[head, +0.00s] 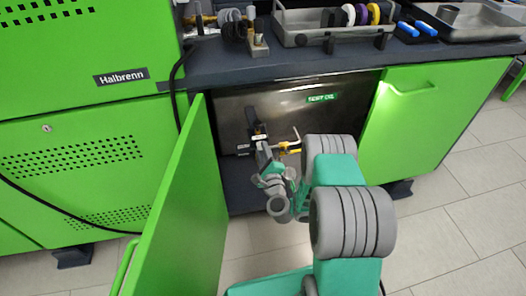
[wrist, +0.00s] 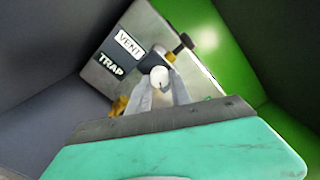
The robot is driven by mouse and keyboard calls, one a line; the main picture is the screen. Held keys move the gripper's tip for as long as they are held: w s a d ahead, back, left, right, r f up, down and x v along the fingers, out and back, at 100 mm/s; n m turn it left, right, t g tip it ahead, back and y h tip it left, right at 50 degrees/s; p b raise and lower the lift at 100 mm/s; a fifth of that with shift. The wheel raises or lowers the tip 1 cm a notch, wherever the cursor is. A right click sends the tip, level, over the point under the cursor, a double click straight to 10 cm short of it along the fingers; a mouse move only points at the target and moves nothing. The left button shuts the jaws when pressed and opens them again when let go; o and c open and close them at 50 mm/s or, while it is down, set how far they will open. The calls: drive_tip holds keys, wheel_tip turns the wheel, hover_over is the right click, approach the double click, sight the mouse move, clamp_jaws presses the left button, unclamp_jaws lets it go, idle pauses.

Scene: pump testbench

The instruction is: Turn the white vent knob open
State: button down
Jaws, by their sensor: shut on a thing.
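The white vent knob (wrist: 159,74) shows in the wrist view between the two grey fingers of my gripper (wrist: 161,88). The fingers are shut on it from both sides. The VENT label (wrist: 129,44) is up and left of the knob, with the TRAP label (wrist: 111,65) below it. In the head view my gripper (head: 263,152) reaches into the open cabinet, close to the metal panel (head: 290,106). The knob cannot be made out there, and its turn angle is not clear in either view.
A brass fitting with a dark end (wrist: 181,48) is just right of the knob. A yellow fitting (head: 290,148) is right of my gripper. The open green door (head: 180,215) stands left of my arm. The counter edge (head: 300,66) runs above the opening.

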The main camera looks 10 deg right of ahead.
drive_tip(key=c, duration=1.2)
unclamp_jaws()
drive_tip(key=shift+o, duration=0.2)
drive_tip(key=s, duration=0.7)
drive_tip(key=shift+s+b, duration=0.4)
drive_tip(key=shift+b, duration=0.05)
drive_tip(key=shift+d, duration=0.1)
